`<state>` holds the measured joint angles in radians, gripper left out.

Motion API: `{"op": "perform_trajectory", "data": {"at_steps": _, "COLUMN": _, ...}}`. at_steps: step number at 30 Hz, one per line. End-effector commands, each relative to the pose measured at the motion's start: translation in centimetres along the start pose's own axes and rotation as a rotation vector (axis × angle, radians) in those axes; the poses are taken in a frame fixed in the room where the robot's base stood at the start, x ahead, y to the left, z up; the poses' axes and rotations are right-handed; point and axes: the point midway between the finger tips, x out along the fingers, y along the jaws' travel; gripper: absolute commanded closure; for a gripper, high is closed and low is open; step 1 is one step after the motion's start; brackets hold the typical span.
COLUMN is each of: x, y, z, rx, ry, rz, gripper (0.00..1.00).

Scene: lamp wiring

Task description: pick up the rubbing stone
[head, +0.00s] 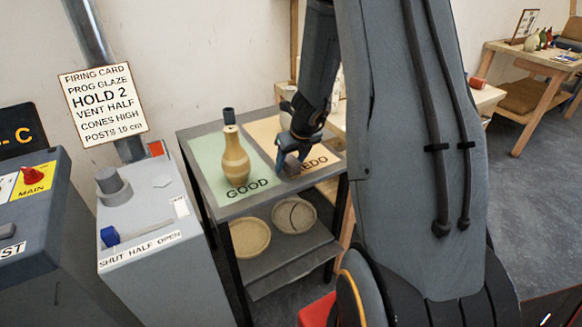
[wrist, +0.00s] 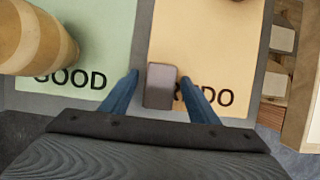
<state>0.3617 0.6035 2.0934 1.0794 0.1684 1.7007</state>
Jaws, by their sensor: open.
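The rubbing stone (wrist: 160,86) is a small dark grey block on the tan REDO mat, at the mat's left edge by the lettering. In the head view the stone (head: 291,165) shows just under my gripper, partly hidden by it. My gripper (head: 290,157) points down over the cart. In the wrist view my gripper (wrist: 165,82) has its two blue fingers apart, one on each side of the stone, with a gap on both sides.
A tan striped vase (head: 236,160) stands on the green GOOD mat (head: 205,150), left of my gripper. A small dark cylinder (head: 229,116) stands behind the vase. Two round dishes (head: 249,238) lie on the cart's lower shelf. A grey control box (head: 150,220) stands left of the cart.

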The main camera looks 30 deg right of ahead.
Motion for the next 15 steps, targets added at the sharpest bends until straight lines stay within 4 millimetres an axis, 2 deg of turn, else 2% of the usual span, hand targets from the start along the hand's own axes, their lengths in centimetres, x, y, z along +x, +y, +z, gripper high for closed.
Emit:
{"op": "perform_trajectory", "data": {"at_steps": 3, "x": -0.07, "y": 0.00, "z": 0.02, "rx": -0.001, "ry": 0.000, "rz": 0.000, "gripper": 0.45}}
{"op": "perform_trajectory", "data": {"at_steps": 5, "x": -0.08, "y": 0.00, "z": 0.02, "rx": -0.001, "ry": 0.000, "rz": 0.000, "gripper": 0.54}}
{"op": "perform_trajectory", "data": {"at_steps": 12, "x": -0.08, "y": 0.00, "z": 0.02, "rx": -0.001, "ry": 0.000, "rz": 0.000, "gripper": 0.94}}
{"op": "perform_trajectory", "data": {"at_steps": 15, "x": -0.10, "y": -0.02, "z": 0.05, "rx": -0.001, "ry": -0.001, "rz": 0.000, "gripper": 0.96}}
